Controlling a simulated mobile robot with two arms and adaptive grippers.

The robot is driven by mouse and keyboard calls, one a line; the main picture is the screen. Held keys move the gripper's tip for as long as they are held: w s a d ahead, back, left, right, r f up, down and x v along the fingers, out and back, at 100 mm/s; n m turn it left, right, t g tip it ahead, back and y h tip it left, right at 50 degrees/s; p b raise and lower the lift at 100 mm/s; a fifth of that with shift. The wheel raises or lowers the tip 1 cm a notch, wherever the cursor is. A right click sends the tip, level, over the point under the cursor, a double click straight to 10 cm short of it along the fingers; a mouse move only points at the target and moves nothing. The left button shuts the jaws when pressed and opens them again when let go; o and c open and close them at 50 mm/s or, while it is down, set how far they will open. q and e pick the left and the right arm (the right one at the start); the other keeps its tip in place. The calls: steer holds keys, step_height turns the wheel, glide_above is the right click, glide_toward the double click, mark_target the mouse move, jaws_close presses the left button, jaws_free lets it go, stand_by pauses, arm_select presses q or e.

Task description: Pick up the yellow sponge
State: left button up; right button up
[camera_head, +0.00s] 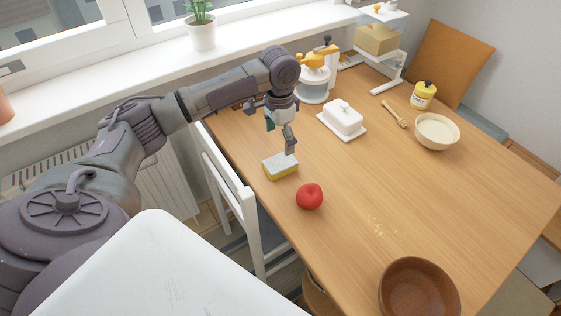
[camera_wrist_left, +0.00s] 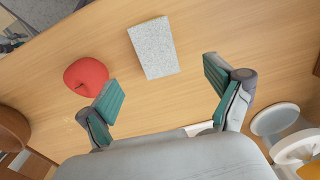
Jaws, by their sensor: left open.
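The yellow sponge (camera_head: 281,168) lies flat on the wooden table near its left edge, with its grey-white scouring side up. In the left wrist view the sponge (camera_wrist_left: 153,47) shows its grey top, ahead of the fingertips and roughly between them. My left gripper (camera_head: 283,138) is above the table just behind the sponge, pointing down; one finger overlaps the sponge's far end in the head view. In the left wrist view my left gripper (camera_wrist_left: 163,90) is open with green pads and nothing between them. My right gripper is not in view.
A red apple (camera_head: 309,197) sits close to the sponge. A white butter dish (camera_head: 342,118), a juicer (camera_head: 314,82) and a cream bowl (camera_head: 437,131) stand farther back. A brown bowl (camera_head: 419,288) is at the front. A white chair (camera_head: 232,192) stands by the left table edge.

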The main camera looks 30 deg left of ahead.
mark_target(280, 161)
arm_select(q)
step_height(280, 161, down, 3)
steer(key=shift+f, duration=0.1)
steer(key=f, duration=0.3)
steer(key=shift+s+d+f, duration=0.1)
steer(key=shift+s+d, duration=0.05)
steer(key=shift+s, duration=0.05)
step_height(280, 161, down, 2)
steer(key=shift+f, duration=0.5)
steer(key=shift+c, duration=0.2)
steer(key=c, duration=0.9)
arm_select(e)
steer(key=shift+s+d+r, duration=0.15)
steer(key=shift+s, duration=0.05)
